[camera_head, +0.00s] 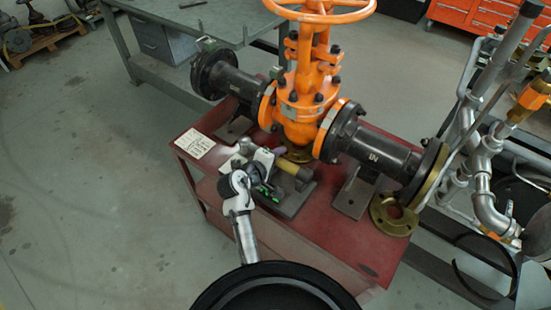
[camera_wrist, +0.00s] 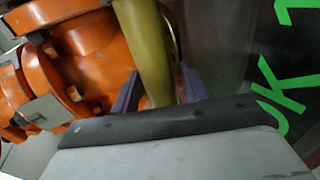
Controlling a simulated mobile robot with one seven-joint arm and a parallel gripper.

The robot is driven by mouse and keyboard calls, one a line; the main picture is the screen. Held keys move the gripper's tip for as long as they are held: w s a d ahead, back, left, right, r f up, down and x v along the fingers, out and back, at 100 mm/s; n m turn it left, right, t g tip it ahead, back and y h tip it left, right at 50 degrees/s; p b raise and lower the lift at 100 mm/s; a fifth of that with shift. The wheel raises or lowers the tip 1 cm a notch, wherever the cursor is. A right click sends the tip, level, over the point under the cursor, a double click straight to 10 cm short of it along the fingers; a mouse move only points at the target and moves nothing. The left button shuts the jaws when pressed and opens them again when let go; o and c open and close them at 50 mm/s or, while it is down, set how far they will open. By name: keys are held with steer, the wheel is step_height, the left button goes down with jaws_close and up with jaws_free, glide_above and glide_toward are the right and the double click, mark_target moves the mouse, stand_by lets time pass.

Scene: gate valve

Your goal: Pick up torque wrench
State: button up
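A yellow, rod-like handle, which I take to be the torque wrench (camera_head: 293,168), lies on the red bench below the orange valve. My gripper (camera_head: 277,172) is at its near end and covers part of it. In the wrist view the yellow handle (camera_wrist: 150,50) runs between the two purple fingers of my gripper (camera_wrist: 160,84). The left finger is very close to the handle and a narrow gap shows at the right finger. The gripper looks open around it. The wrench's head is not clear in either view.
The orange gate valve (camera_head: 297,100) with black flanged pipes stands close behind my gripper on the red bench (camera_head: 350,240). A brass ring (camera_head: 394,217) lies at right. A white label card (camera_head: 195,144) lies at left. Grey pipework (camera_head: 484,190) stands at far right. Left floor is clear.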

jaws_close()
steer(key=shift+r, duration=0.15)
